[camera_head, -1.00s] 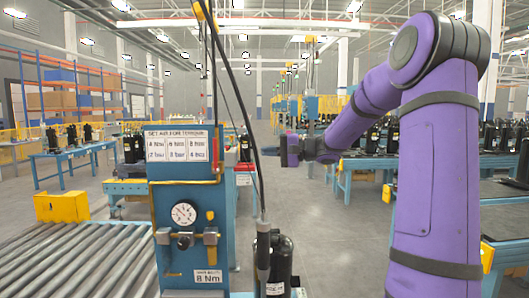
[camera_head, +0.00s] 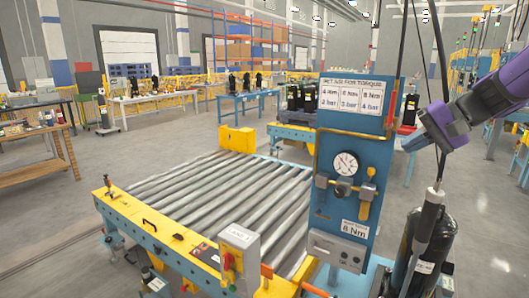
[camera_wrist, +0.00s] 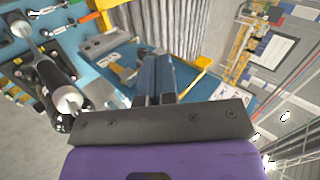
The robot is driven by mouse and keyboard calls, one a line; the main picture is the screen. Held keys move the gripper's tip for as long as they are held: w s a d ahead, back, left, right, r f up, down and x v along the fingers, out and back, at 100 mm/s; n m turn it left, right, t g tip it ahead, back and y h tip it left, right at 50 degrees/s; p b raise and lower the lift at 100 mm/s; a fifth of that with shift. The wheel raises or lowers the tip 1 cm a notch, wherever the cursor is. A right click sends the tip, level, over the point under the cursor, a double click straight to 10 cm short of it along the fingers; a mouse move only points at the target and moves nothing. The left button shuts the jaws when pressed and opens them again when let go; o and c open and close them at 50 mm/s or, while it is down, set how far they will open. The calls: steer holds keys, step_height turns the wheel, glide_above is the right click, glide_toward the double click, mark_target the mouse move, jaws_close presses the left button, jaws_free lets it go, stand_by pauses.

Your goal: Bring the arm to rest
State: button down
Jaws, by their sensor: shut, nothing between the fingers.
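My purple arm (camera_head: 490,100) reaches in from the right edge of the head view. Its end, my gripper (camera_head: 408,143), is raised beside the right edge of the blue torque panel (camera_head: 336,225). In the wrist view the fingers of my gripper (camera_wrist: 155,72) are together with nothing between them. The hanging tool (camera_head: 425,225) with its cable is below and right of the gripper, in front of a black compressor (camera_head: 440,240). Whether the gripper touches the panel cannot be told.
A roller conveyor (camera_head: 215,195) with a yellow end stop (camera_head: 237,139) runs left of the panel. Black compressors (camera_head: 302,97) stand on a table behind. Open grey floor (camera_head: 100,185) lies left of the conveyor.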

steer(key=s+a+f+n+h, duration=0.1)
steer(key=s+n+h, duration=0.4)
steer(key=s, duration=1.9)
steer(key=h, duration=0.3)
steer(key=shift+a+f+t, duration=0.3)
steer(key=shift+a+f, duration=0.05)
